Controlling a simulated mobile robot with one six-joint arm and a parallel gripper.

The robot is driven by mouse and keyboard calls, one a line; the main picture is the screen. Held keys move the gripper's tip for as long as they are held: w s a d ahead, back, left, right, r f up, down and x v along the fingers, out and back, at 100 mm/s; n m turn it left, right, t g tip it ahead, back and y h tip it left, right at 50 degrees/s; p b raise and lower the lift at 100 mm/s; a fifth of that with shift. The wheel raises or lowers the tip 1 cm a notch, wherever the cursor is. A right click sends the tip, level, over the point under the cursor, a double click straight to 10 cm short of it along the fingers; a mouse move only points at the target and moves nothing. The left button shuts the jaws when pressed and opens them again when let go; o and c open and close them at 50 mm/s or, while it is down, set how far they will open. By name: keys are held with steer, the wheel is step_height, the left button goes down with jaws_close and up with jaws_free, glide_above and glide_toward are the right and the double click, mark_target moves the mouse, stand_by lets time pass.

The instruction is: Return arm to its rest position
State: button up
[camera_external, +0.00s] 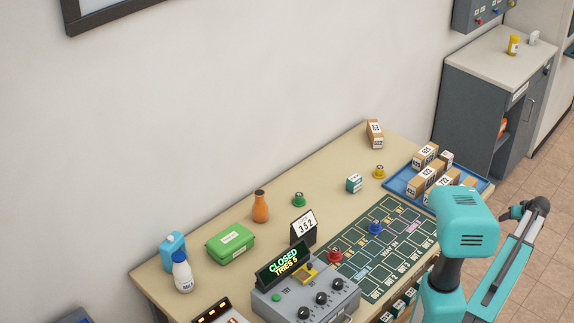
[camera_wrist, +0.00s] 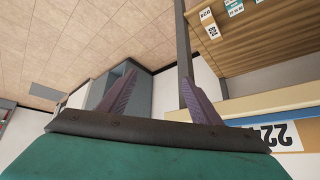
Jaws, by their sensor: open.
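My gripper (camera_wrist: 158,92) shows in the wrist view with its two dark purple fingers spread apart. Nothing is between them; grey furniture, tiled floor and a pale wall show behind. In the external view my teal arm is at the lower right, folded beside the right end of the table (camera_external: 225,278). I cannot clearly make out the fingers there. The arm hides part of the table's right edge.
A blue tray (camera_external: 403,188) of labelled boxes lies close to my arm. A green board (camera_external: 345,268) with colored pieces, a grey control box (camera_external: 275,300) reading CLOSED, an orange vase (camera_external: 260,207) and a green box (camera_external: 230,243) stand on the table. Tiled floor (camera_external: 550,170) is open at right.

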steer(key=s+a+f+g+y+p, duration=0.1)
steer(key=s+a+f+g, duration=0.35)
steer(key=a+f, duration=0.8)
steer(key=s+a+f+g+y+p, duration=0.1)
steer(key=s+a+f+g, duration=0.1)
steer(key=s+a+f, duration=1)
steer(key=s+a+f+g+h+p, duration=0.1)
steer(key=s+a+f+g, duration=0.2)
steer(key=s+a, duration=0.5)
steer(key=s+a+f+g+h+p, duration=0.1)
steer(key=s+a+f+g+p, duration=0.1)
steer(key=s+a, duration=0.7)
steer(key=s+f+g, duration=0.1)
steer(key=s+f, duration=0.1)
steer(key=s, duration=0.5)
steer(key=shift+s+f+n+g, duration=0.3)
steer(key=shift+s+n+g, duration=0.05)
steer(key=shift+n, duration=0.05)
steer(key=shift+c, duration=0.4)
steer(key=shift+c, duration=0.9)
